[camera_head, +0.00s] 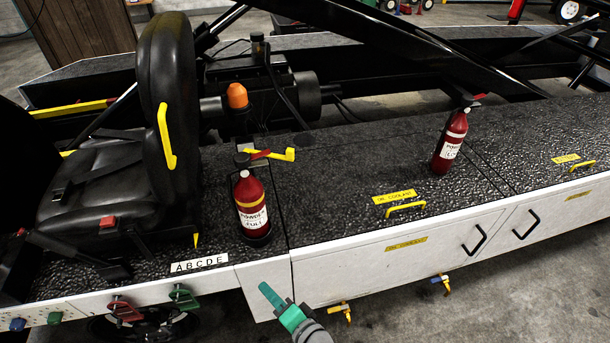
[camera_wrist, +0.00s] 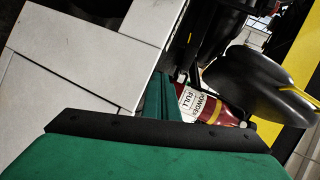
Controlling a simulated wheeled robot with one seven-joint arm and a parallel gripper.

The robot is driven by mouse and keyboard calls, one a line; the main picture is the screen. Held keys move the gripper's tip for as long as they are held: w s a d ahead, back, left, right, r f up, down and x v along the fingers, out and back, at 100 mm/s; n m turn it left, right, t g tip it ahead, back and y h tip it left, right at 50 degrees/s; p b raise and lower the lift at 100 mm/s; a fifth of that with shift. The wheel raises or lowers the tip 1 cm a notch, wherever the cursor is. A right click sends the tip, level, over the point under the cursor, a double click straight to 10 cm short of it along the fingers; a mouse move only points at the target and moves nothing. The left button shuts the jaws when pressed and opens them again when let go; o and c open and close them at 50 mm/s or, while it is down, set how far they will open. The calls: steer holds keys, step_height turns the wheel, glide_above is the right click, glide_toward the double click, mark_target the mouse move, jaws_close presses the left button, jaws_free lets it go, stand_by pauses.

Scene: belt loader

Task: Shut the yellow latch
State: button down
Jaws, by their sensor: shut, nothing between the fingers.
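Two small yellow latches hang below the white side panel in the head view, one at the left (camera_head: 342,311) and one further right (camera_head: 442,282). They are too small to tell whether they are open or shut. My green gripper (camera_head: 270,294) is in front of the white panel (camera_head: 365,267), left of the nearer latch and apart from it. Its fingers are together and empty. In the wrist view, the fingers (camera_wrist: 164,96) point toward a white panel and a fire extinguisher (camera_wrist: 222,112); neither hanging latch can be made out there.
Two red fire extinguishers, near (camera_head: 251,208) and far (camera_head: 449,143), stand on the black textured deck (camera_head: 340,180). A black seat (camera_head: 95,190) is at the left. Yellow handles (camera_head: 405,208) and black door handles (camera_head: 474,239) line the side. The floor (camera_head: 520,290) in front is clear.

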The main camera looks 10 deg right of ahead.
steer(key=w+a+r+n+g+y, duration=0.1)
steer(key=w+r+y, duration=0.15)
steer(key=r, duration=0.45)
steer(key=w+a+r+n+g+y, duration=0.1)
steer(key=w+r+y, duration=0.1)
steer(key=r+y, duration=0.3)
steer(key=s+r+n+g+y, duration=0.1)
steer(key=s+r+n+g, duration=0.1)
steer(key=r, duration=0.4)
steer(key=s+r+n+g+y, duration=0.1)
steer(key=r+n+g+y, duration=0.1)
steer(key=r, duration=0.4)
steer(key=shift+s+d+r+n+g, duration=0.2)
steer(key=shift+s+d+n+g, duration=0.15)
steer(key=shift+n+g, duration=0.2)
